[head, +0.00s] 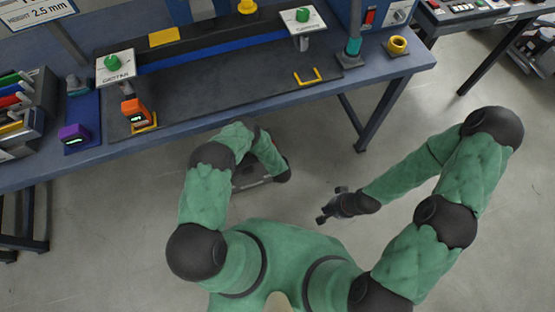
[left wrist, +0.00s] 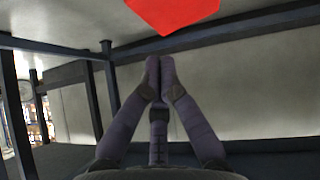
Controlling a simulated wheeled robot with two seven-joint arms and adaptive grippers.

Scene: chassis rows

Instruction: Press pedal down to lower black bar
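A grey, flat thing (head: 252,182) lies low below the bench front, partly covered by my left arm. It may be the pedal, but I cannot tell. A bright red surface (left wrist: 172,12) shows at the top of the left wrist view, beyond my left gripper (left wrist: 160,64) and apart from its fingertips in the picture. That gripper's fingertips are together with nothing visible between them. It is hidden in the head view. My right gripper (head: 331,204) is open and empty over the floor.
The workbench (head: 395,65) has a dark mat with an orange device (head: 137,112) and a yellow bracket (head: 308,77). A purple device (head: 73,133) stands at left. Bench legs (head: 372,128) stand at right. Floor around my right gripper is clear.

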